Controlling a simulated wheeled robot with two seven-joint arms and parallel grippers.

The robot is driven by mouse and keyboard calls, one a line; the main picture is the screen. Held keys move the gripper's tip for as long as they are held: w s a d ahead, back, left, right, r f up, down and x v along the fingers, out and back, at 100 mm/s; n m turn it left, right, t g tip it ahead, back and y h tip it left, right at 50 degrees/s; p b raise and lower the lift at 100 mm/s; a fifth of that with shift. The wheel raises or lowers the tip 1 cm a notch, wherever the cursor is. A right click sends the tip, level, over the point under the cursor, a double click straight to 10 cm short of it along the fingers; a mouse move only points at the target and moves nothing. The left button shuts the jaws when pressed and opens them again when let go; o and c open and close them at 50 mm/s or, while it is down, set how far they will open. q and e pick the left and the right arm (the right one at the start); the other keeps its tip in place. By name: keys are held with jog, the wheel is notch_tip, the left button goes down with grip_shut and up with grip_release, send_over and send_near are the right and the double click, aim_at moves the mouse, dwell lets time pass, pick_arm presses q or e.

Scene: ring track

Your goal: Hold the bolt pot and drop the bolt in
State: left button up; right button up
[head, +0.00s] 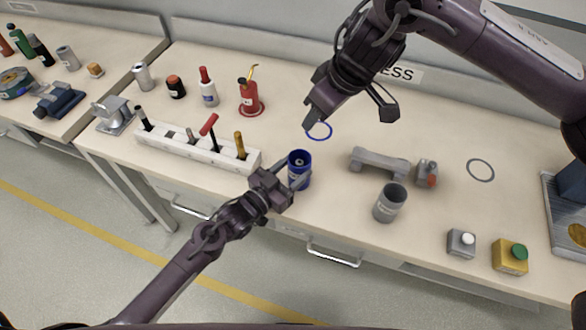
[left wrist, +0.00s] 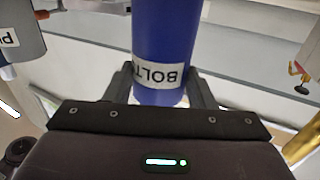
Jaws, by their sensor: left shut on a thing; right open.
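The blue bolt pot (head: 299,168) is near the front edge of the table, upright, with its open top showing. My left gripper (head: 293,183) is shut on it from the front. In the left wrist view the pot (left wrist: 165,40) sits between the fingers, and its white label reads BOLT. I cannot tell whether its base touches the table. My right gripper (head: 350,115) is open, with nothing seen between its fingers, above the back of the table near an empty blue ring (head: 319,138). I cannot pick out a bolt for certain.
A white rack (head: 185,150) with several tools stands left of the pot. A grey pot (head: 389,203) and a grey bracket (head: 380,162) stand to the right. A red pot (head: 250,98) with tools is behind. Button boxes (head: 510,256) are at the right front.

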pick_arm(q)
jog(key=o, duration=1)
jog(key=shift+o, duration=0.2)
jog(key=v, duration=1.2)
jog(key=shift+a, duration=0.1)
